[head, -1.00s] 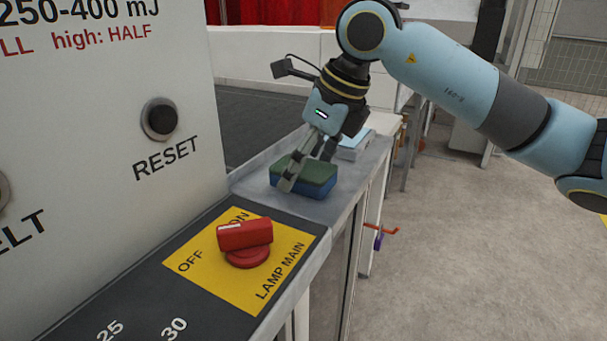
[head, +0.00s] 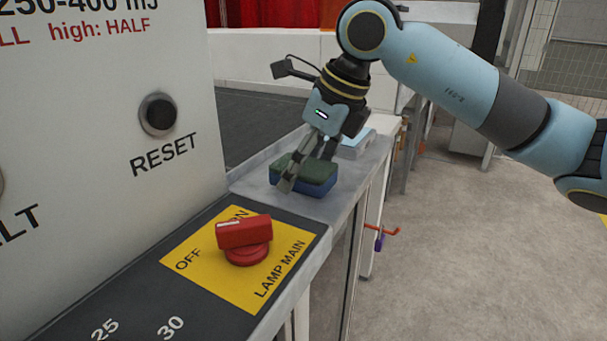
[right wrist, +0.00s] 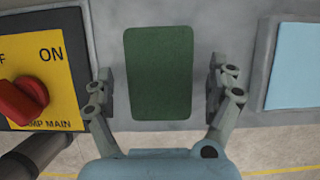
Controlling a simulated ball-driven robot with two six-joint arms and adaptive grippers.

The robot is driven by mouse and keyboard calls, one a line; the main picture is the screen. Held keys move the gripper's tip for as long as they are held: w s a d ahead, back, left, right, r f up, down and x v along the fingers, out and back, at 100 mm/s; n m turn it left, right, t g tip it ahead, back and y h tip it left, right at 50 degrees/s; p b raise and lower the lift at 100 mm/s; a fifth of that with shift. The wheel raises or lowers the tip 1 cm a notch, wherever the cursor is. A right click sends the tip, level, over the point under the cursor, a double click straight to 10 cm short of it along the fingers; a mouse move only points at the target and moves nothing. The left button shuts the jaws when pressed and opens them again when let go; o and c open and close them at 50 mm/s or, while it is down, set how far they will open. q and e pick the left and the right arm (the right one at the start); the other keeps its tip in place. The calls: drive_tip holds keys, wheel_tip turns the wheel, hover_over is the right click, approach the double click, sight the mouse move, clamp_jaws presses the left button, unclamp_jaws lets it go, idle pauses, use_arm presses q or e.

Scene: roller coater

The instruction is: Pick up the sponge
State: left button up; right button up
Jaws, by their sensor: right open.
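The sponge (head: 318,172) has a green top and a blue lower part. It lies flat on the grey metal ledge beyond the lamp switch. In the right wrist view the green face of the sponge (right wrist: 158,72) sits between the two fingers, with a gap on each side. My right gripper (head: 304,180) is open, with its fingers reaching down around the sponge; it also shows in the right wrist view (right wrist: 160,92). One finger hides part of the sponge in the head view. My left gripper is not in view.
A red LAMP MAIN switch (head: 245,240) on a yellow plate stands nearer on the same ledge. A light blue flat item (right wrist: 291,66) lies beyond the sponge. The machine panel with a RESET button (head: 159,115) rises at the left. Open floor lies to the right.

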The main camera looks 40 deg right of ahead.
sight(306, 166)
drive_tip(key=c, duration=0.8)
drive_tip(key=shift+r+p, duration=0.6)
drive_tip(key=shift+p, duration=0.05)
wheel_tip(306, 166, up, 9)
drive_tip(key=shift+r+b, duration=0.2)
drive_tip(key=shift+b, duration=0.25)
